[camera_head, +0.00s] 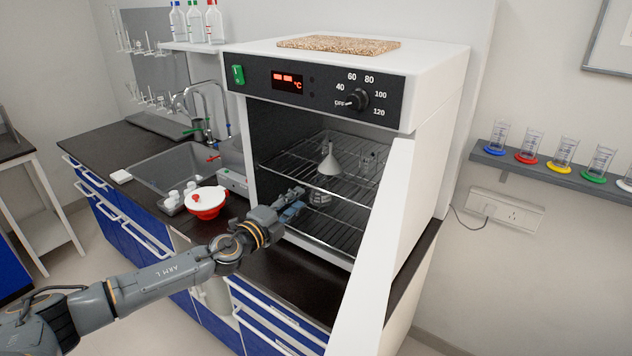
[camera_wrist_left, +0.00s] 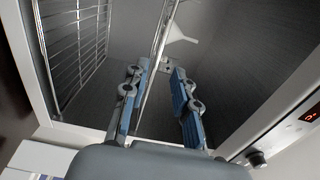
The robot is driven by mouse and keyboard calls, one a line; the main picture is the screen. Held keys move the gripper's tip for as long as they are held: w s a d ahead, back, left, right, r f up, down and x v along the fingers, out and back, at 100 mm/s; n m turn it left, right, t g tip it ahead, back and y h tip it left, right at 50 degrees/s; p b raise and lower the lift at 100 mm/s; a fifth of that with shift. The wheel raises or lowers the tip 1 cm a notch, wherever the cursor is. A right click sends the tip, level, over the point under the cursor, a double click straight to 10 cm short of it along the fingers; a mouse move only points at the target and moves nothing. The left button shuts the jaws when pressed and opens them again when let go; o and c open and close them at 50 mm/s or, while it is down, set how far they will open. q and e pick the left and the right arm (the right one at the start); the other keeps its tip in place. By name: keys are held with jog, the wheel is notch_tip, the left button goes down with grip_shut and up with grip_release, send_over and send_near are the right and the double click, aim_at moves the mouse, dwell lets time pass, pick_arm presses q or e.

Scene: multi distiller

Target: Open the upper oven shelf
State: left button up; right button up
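The oven (camera_head: 428,75) stands on the counter with its door (camera_head: 372,255) swung open to the right. The upper wire shelf (camera_head: 298,162) is inside the oven and bears a pale funnel (camera_head: 329,160) and clear glassware. My left gripper (camera_head: 297,197) is at the oven opening, at the front edge of this shelf. In the left wrist view its fingers (camera_wrist_left: 160,98) are apart, and the upper shelf (camera_wrist_left: 160,42) shows edge-on between their lines, closer to the left finger. I cannot tell whether they touch. My right gripper is out of view.
A lower wire shelf (camera_head: 325,225) sits below and holds a glass item. A red-and-white bowl (camera_head: 206,203) stands on the counter left of the oven, near my left arm. The sink (camera_head: 170,165) is farther left. The open door bounds the right side.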

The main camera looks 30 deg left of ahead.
aim_at(314, 187)
pick_arm(q)
jog(key=w, duration=0.5)
jog(key=w+d, duration=0.1)
jog(key=w, duration=0.2)
jog(key=shift+w+d+p, duration=0.1)
jog(key=shift+w+p, duration=0.15)
jog(key=shift+p, duration=0.1)
grip_shut()
